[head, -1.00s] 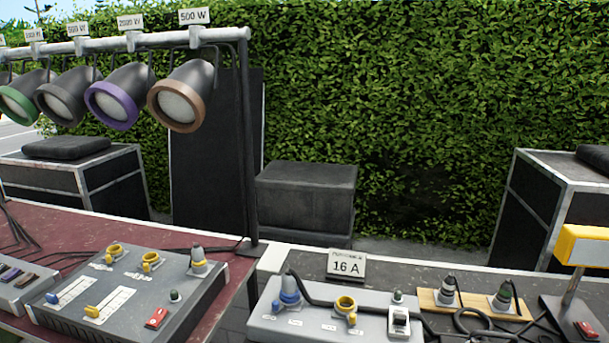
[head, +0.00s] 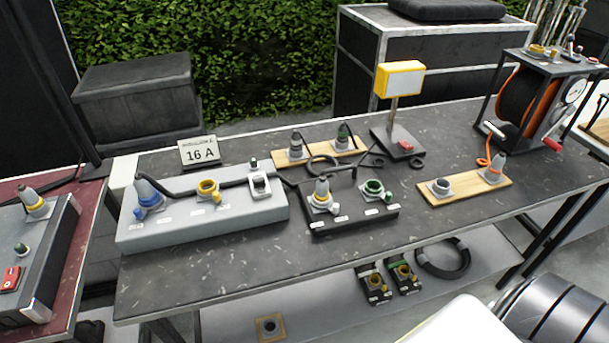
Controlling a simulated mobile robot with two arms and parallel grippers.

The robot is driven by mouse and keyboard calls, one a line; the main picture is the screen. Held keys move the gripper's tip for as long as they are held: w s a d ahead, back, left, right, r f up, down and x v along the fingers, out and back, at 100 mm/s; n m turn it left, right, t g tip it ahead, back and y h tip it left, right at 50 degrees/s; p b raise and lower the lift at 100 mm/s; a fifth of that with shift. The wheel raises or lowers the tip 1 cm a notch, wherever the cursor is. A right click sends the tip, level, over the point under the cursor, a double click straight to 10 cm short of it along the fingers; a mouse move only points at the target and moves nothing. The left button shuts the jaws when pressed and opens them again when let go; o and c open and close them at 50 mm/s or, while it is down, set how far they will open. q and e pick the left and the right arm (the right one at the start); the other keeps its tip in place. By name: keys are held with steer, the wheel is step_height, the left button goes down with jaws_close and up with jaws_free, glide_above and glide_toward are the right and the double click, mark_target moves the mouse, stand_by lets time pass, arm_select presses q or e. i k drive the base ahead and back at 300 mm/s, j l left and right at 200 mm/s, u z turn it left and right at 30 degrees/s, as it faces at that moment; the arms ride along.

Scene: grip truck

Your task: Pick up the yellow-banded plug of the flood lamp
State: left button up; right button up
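The flood lamp (head: 401,80) has a yellow housing and stands on a dark base (head: 398,143) on the black table. Another yellow-banded plug (head: 35,204) is on the console at the far left. Neither of my grippers is in view.
A grey box (head: 230,217) holds a blue-banded plug (head: 149,193) and an open yellow socket (head: 207,189). Plugs stand on a wooden board (head: 318,153) behind. A cable reel (head: 531,100) and another plug board (head: 465,188) are right. The table's front strip is clear.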

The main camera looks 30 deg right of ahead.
mark_target(322, 192)
steer(key=i+z, duration=0.1)
steer(key=z, duration=0.4)
steer(key=i+z, duration=0.15)
steer(key=z, duration=0.3)
steer(key=i+j+z, duration=0.1)
steer(key=z, duration=0.4)
